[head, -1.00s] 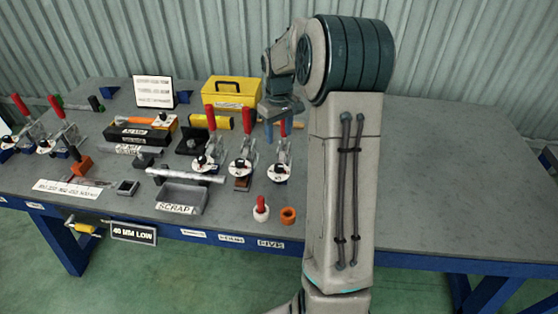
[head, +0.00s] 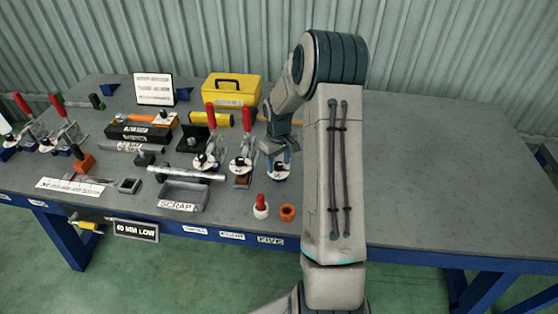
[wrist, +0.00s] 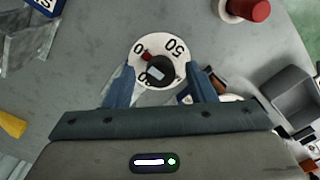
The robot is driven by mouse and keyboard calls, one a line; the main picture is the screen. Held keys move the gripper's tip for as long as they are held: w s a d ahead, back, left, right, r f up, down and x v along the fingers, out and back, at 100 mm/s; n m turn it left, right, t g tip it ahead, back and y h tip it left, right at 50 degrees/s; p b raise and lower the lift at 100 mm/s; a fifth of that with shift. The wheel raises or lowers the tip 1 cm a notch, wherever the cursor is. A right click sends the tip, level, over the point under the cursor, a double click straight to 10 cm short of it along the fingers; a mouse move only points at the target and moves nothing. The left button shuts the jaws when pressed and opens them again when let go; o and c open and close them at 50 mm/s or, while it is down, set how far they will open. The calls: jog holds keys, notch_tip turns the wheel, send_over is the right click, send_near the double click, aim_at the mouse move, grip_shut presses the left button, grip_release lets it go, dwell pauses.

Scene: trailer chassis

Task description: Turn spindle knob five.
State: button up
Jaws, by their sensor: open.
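A white dial (wrist: 172,47) with printed numbers shows in the wrist view. A dark round knob (wrist: 166,70) with a pale bar across it sits at its lower part. In the head view the dial (head: 281,175) is at the foot of the rightmost clamp, partly hidden by my gripper. A FIVE label (head: 270,240) is on the table's front edge below it. My gripper (wrist: 160,72) is open, with one blue finger on each side of the knob. I cannot tell whether the fingers touch it or how far above it they are.
Two red-handled clamps with dials (head: 204,161) stand just left. A grey scrap tray (head: 182,196), a red peg in a white cup (head: 261,206) and an orange ring (head: 288,212) lie nearby. A yellow toolbox (head: 232,90) stands behind. The table's right side is clear.

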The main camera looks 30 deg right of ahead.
jog(key=c, duration=1)
jog(key=shift+o, duration=0.2)
jog(key=shift+f+m+b, duration=0.1)
jog(key=shift+m+b, duration=0.2)
jog(key=shift+b, duration=0.05)
jog(key=m+b, duration=0.3)
jog(key=shift+f+m, duration=0.1)
jog(key=shift+m, duration=0.2)
jog(key=m+b, duration=0.2)
jog(key=m, duration=0.2)
jog(key=shift+m+b, duration=0.3)
jog(key=shift+b, duration=0.1)
jog(key=m+b, duration=0.1)
jog(key=m, duration=0.3)
jog(key=shift+s+t, duration=0.1)
jog(key=shift+t, duration=0.2)
jog(key=shift+r+m, duration=0.2)
jog(key=shift+m, duration=2.3)
